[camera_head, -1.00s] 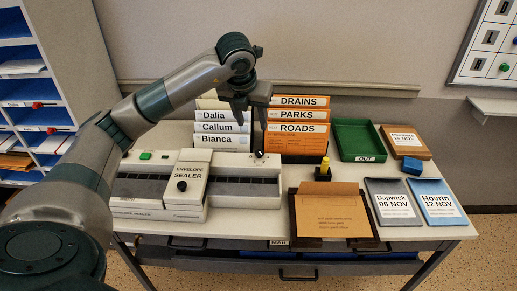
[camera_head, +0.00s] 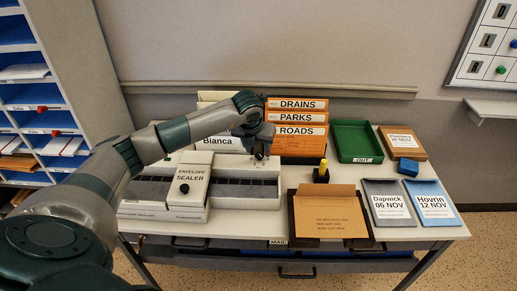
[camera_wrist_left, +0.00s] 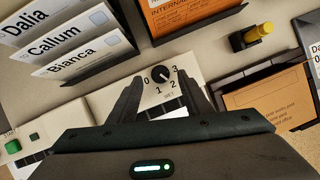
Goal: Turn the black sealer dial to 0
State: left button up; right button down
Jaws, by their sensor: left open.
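The black dial (camera_wrist_left: 160,74) sits on the white end of the envelope sealer (camera_head: 247,202), ringed by the numbers 0, 1, 2 and 3. Its light pointer mark seems to lie toward the lower right, near 2 or 3; I cannot tell exactly. My left gripper (camera_head: 262,151) is above the sealer's right rear end, fingers pointing down. In the left wrist view its open fingers (camera_wrist_left: 161,80) stand on either side of the dial, with gaps between. I cannot tell how far above the dial they are. My right gripper is not in view.
Name folders (camera_head: 222,145) and orange folders (camera_head: 303,131) stand close behind the gripper. A yellow-topped stamp (camera_head: 322,170) and a brown envelope (camera_head: 329,211) are to the right.

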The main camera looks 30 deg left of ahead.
aim_at(259, 157)
pick_arm(q)
jog(key=shift+x, duration=1.15)
jog(key=c, duration=1.1)
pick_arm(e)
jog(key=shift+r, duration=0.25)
pick_arm(q)
jog(key=shift+o, duration=0.2)
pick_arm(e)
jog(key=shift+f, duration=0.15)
